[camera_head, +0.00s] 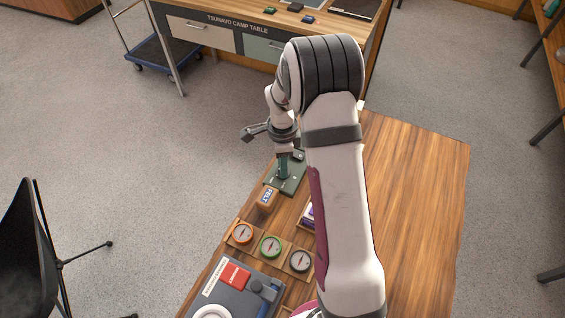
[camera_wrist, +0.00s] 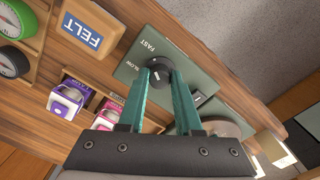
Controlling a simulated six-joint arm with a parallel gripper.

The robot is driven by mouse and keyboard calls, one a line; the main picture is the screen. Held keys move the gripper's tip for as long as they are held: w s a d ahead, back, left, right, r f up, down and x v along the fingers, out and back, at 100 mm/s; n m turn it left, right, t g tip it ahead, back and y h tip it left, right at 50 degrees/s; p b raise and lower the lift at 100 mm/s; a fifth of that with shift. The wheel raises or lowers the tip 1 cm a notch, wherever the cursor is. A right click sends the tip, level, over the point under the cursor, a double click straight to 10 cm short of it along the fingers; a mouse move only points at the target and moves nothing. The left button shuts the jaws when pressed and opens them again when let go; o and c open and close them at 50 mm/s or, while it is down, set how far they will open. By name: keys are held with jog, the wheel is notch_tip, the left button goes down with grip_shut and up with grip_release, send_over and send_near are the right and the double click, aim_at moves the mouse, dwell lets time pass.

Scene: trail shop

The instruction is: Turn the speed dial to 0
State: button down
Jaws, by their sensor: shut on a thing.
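The speed dial (camera_wrist: 158,75) is a dark round knob on a green control plate (camera_wrist: 135,72), which also shows in the head view (camera_head: 297,184). The words SLOW and FAST are printed on the plate beside the dial; I cannot make out a 0. A small pale mark shows on the dial's face, but where it points is unclear. My gripper (camera_wrist: 160,73) has its two teal fingers shut on the dial, one on each side. In the head view my gripper (camera_head: 283,172) reaches down onto the plate and hides the dial.
A FELT block (camera_head: 266,198) lies close to the plate. Orange, green and grey compasses (camera_head: 270,245) stand in a row nearer the front. Small purple and pink boxed items (camera_wrist: 66,98) sit beside the plate. The wooden table (camera_head: 420,190) is clear at right.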

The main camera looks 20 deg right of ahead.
jog(key=shift+n, duration=0.4)
jog(key=n, duration=0.4)
jog(key=shift+n, duration=0.4)
jog(key=n, duration=1.2)
jog(key=shift+s+n, duration=0.1)
jog(key=shift+n, duration=0.3)
jog(key=n, duration=0.5)
jog(key=shift+n+t, duration=0.3)
jog(key=c, duration=0.6)
grip_release()
